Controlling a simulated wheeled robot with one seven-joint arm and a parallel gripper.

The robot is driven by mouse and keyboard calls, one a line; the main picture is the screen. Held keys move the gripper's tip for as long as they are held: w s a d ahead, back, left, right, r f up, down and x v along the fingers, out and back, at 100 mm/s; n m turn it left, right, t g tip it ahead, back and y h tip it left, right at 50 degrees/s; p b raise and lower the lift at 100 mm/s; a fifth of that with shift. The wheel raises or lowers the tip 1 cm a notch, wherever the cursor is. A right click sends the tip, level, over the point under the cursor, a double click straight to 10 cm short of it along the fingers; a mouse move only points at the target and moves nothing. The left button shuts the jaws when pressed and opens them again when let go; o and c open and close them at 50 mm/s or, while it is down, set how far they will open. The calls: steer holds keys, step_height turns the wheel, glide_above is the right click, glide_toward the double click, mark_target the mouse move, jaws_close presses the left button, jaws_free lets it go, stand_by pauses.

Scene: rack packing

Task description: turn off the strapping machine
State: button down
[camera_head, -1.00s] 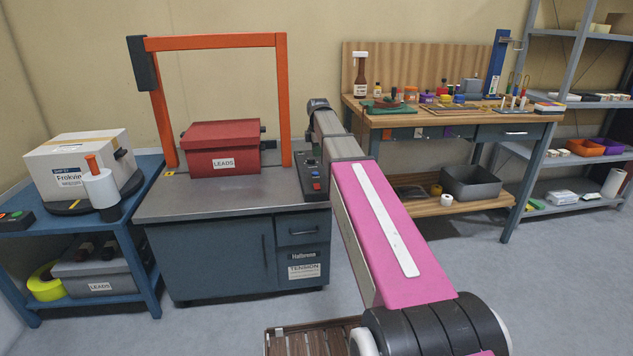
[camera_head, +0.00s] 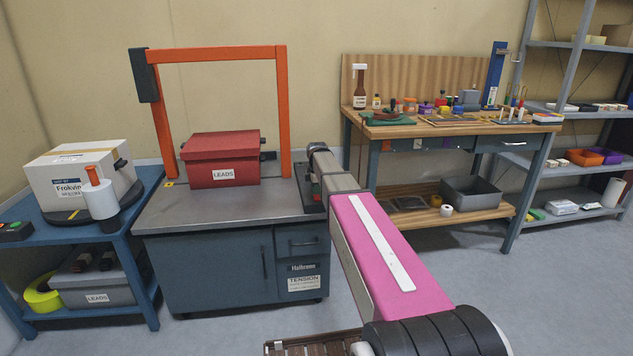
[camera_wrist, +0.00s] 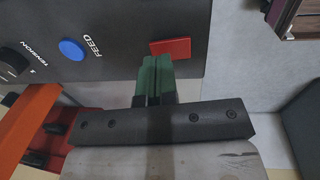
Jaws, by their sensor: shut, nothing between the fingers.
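The strapping machine (camera_head: 205,262) is a blue-grey cabinet with a steel top and an orange arch (camera_head: 283,110). A red box (camera_head: 222,148) labelled LEADS sits under the arch. In the wrist view, the dark control panel (camera_wrist: 110,25) carries a blue button (camera_wrist: 71,49) marked FEED, a black knob (camera_wrist: 12,62) by the word TENSION, and a red switch (camera_wrist: 170,47). My gripper (camera_wrist: 157,62) has its green fingers shut and empty, with the tips right by the red switch. I cannot tell whether they touch it. In the head view my arm hides most of the panel.
A blue cart (camera_head: 135,205) with a white carton (camera_head: 75,175) stands left of the machine. A wooden workbench (camera_head: 445,130) with tools stands at the right, beside a grey shelf (camera_head: 570,172). A slatted brown thing (camera_head: 315,343) lies low in front. Floor at the right is clear.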

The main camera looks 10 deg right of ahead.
steer(key=shift+f, duration=0.7)
steer(key=shift+w, duration=0.1)
steer(key=shift+f, duration=0.2)
steer(key=shift+s+r, duration=0.2)
steer(key=shift+s, duration=0.6)
steer(key=shift+a+r, duration=0.1)
steer(key=shift+r, duration=0.35)
step_height(320, 180, up, 13)
steer(key=s, duration=0.1)
steer(key=shift+s, duration=0.3)
